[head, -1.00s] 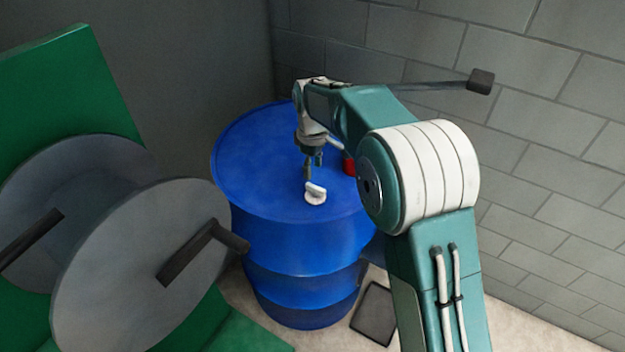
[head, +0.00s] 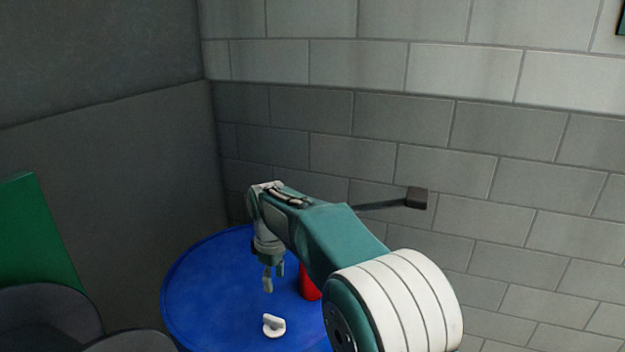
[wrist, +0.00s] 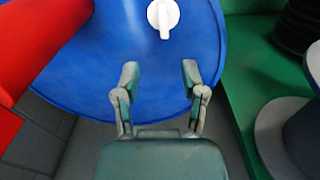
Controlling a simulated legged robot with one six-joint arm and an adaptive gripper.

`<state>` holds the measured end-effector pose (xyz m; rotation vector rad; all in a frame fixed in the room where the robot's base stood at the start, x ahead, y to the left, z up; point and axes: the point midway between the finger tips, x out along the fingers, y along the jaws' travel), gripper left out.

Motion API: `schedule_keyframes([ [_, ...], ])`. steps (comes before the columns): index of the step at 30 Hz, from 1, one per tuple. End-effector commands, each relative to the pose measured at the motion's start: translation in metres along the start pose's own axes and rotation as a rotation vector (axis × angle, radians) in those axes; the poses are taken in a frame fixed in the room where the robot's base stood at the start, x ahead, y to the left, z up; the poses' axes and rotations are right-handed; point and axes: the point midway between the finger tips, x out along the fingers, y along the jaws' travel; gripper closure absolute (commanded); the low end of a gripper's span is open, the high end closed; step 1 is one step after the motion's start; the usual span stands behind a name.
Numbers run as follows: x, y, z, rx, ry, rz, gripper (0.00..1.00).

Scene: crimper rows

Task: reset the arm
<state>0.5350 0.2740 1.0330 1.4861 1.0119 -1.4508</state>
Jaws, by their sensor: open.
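My gripper (head: 274,280) hangs from my arm, pointing down over the blue drum top (head: 205,300). In the wrist view my gripper (wrist: 158,78) has its two fingers apart with nothing between them. A white knob-like piece (head: 273,326) lies on the drum, nearer the camera than my gripper and apart from it. It also shows in the wrist view (wrist: 162,16), beyond the fingertips. Part of my arm covers the drum's right side.
A red object (head: 309,284) stands on the drum just right of my gripper, partly behind my arm; it looms at left in the wrist view (wrist: 45,40). Grey discs (head: 40,308) and a green panel (head: 35,235) are at left. A block wall (head: 450,130) rises behind.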

Motion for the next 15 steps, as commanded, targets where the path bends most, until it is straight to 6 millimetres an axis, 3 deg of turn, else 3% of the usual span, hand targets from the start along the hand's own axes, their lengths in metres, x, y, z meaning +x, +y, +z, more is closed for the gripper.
schedule_keyframes([
  [1,-0.016,0.001,0.017,0.044,0.016,0.015,0.46],
  [6,-0.057,-0.002,0.074,0.213,0.066,0.058,0.46],
  [15,-0.103,-0.033,0.172,0.507,0.155,0.131,0.46],
])
